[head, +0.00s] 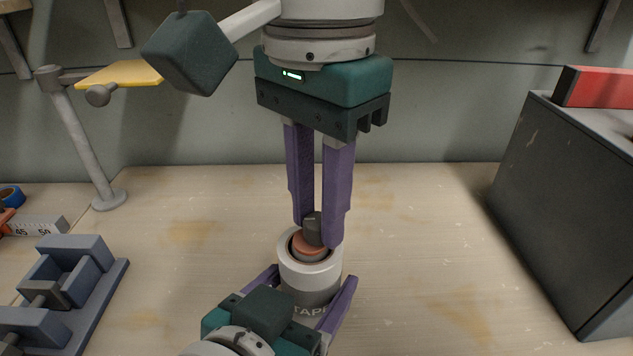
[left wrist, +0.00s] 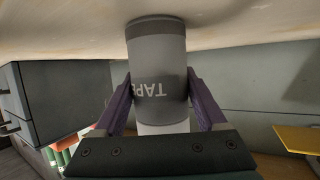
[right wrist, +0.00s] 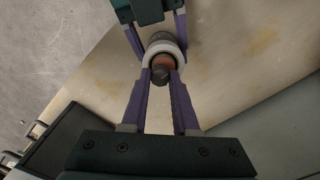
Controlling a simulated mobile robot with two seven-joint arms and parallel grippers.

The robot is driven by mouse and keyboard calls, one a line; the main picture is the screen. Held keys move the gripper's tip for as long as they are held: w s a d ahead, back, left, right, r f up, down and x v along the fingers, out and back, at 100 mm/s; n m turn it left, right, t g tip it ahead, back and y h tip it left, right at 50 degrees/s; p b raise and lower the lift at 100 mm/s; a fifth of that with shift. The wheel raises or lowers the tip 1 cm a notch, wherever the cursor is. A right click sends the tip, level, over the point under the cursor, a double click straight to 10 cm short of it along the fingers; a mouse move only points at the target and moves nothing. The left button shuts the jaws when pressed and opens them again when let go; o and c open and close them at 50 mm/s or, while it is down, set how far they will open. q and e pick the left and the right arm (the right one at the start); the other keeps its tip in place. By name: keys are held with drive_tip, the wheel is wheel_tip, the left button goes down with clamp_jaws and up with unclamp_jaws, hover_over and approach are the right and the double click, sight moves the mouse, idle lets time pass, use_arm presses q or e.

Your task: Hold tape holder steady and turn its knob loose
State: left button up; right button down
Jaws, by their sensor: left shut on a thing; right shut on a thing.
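The tape holder (head: 311,284) is a grey cylinder marked "TAPE", upright on the wooden table. On its top sits an orange-brown disc with a dark grey knob (head: 313,229). My right gripper (head: 322,234) comes down from above and is shut on the knob; the right wrist view also shows the knob (right wrist: 160,75) between its fingertips. My left gripper (head: 308,292) comes in from the front, low down, and is shut around the holder's body. In the left wrist view its purple fingers lie on both sides of the holder (left wrist: 158,75).
A grey-blue clamp block (head: 88,262) stands at the left, with a ruler (head: 45,226) and blue tape roll (head: 11,196) behind. A post with a yellow plate (head: 120,74) stands back left. A dark cabinet (head: 560,200) bounds the right. The table right of the holder is clear.

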sight(318, 219)
drive_tip(key=shift+n, duration=0.3)
drive_tip(key=c, duration=0.7)
unclamp_jaws()
drive_tip(key=shift+o, duration=0.2)
wheel_tip(318, 219, up, 12)
use_arm(q)
drive_tip(key=o, duration=1.5)
drive_tip(key=shift+o, duration=0.2)
